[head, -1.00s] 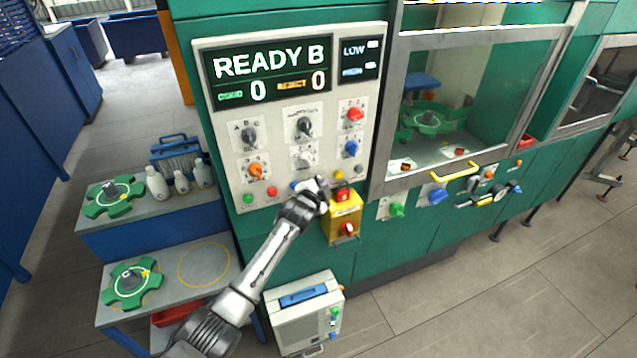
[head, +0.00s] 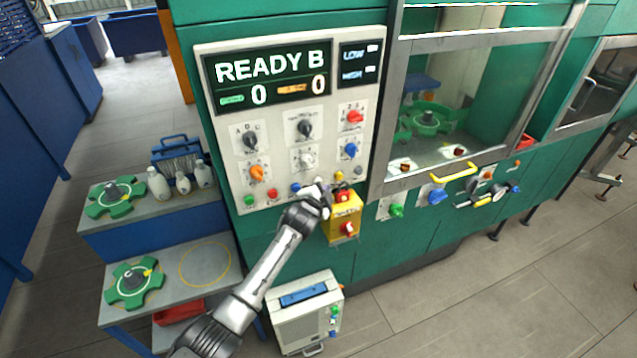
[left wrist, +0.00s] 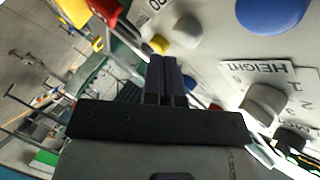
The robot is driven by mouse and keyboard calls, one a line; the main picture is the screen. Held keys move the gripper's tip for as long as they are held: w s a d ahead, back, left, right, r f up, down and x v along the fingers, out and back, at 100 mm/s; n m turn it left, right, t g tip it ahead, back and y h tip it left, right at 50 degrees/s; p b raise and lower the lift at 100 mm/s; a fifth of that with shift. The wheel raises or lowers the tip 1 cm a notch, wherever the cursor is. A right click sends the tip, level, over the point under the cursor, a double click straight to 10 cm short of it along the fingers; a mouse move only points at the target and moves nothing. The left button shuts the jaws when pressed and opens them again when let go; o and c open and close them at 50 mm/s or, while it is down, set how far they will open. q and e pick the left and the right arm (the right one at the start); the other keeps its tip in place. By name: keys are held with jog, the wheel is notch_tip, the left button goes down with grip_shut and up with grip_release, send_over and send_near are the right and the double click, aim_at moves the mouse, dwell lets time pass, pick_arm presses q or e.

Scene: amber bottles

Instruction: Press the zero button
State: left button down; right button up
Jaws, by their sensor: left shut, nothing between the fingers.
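The control panel (head: 228,165) carries a bottom row of small buttons: green (head: 250,200), red (head: 272,194), blue (head: 295,188), yellow (head: 339,176) and grey (head: 359,170). I cannot read which is the zero button. My left gripper (head: 321,186) is shut and empty at this row, between the blue and yellow buttons, and hides the panel behind it. In the left wrist view its closed fingertips (left wrist: 164,60) point at the panel, near the yellow button (left wrist: 158,44) and the grey button (left wrist: 187,31). Contact cannot be told. My right gripper is out of view.
The panel display (head: 270,78) reads READY B with two zeros. A yellow box (head: 343,222) with red controls juts out just below right of my gripper. Knobs sit above the buttons. A grey case (head: 305,315) stands on the floor below.

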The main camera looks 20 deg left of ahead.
pick_arm(q)
jog(key=s+d+p, duration=0.3)
jog(key=shift+s+d, duration=0.25)
jog(key=shift+s, duration=0.05)
dwell(0.3)
dwell(0.8)
